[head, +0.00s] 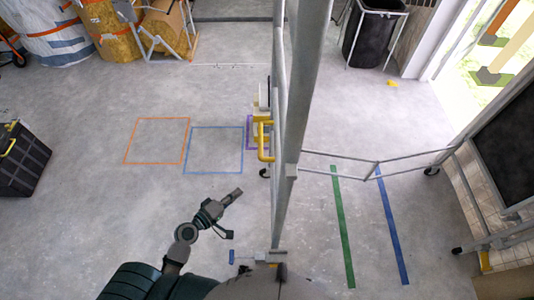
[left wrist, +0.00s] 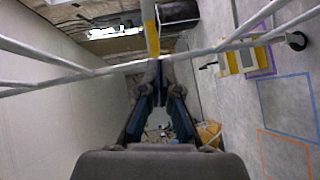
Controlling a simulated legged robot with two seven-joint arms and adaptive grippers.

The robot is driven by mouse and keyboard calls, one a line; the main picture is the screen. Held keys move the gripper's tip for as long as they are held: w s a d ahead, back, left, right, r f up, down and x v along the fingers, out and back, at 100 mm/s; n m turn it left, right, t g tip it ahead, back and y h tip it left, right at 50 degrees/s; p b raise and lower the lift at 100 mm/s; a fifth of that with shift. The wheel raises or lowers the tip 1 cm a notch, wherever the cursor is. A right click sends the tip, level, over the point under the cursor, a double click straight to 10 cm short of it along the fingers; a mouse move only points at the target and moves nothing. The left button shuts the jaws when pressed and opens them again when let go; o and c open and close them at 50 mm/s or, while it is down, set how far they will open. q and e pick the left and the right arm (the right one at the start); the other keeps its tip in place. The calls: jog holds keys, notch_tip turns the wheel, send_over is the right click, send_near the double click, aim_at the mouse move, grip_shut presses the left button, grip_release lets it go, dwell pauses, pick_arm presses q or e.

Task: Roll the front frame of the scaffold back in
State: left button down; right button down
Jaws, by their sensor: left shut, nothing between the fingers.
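A tall grey metal scaffold frame (head: 303,95) stands upright in the middle of the head view, seen nearly edge-on, with a dark caster at its foot. Thin jointed rods (head: 340,157) run from it to a second grey frame (head: 468,195) at the right, which also has casters. My left gripper (head: 238,193) is left of the middle frame, apart from it, shut and empty. In the left wrist view its fingers (left wrist: 158,85) point at a yellow-and-grey tube (left wrist: 151,30), and grey bars cross there; contact cannot be told. My right gripper is not in view.
A green line (head: 342,225) and a blue line (head: 391,225) mark the floor between the frames. Orange and blue taped squares (head: 157,140) lie left of the middle frame. A black crate (head: 20,160) is at the far left, a black bin (head: 372,38) at the back.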

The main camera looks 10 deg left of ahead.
pick_arm(q)
jog(key=w+d+p, duration=0.3)
jog(key=w+d, duration=0.7)
jog(key=shift+f, duration=0.2)
jog(key=shift+w+a, duration=0.1)
jog(key=shift+w, duration=0.05)
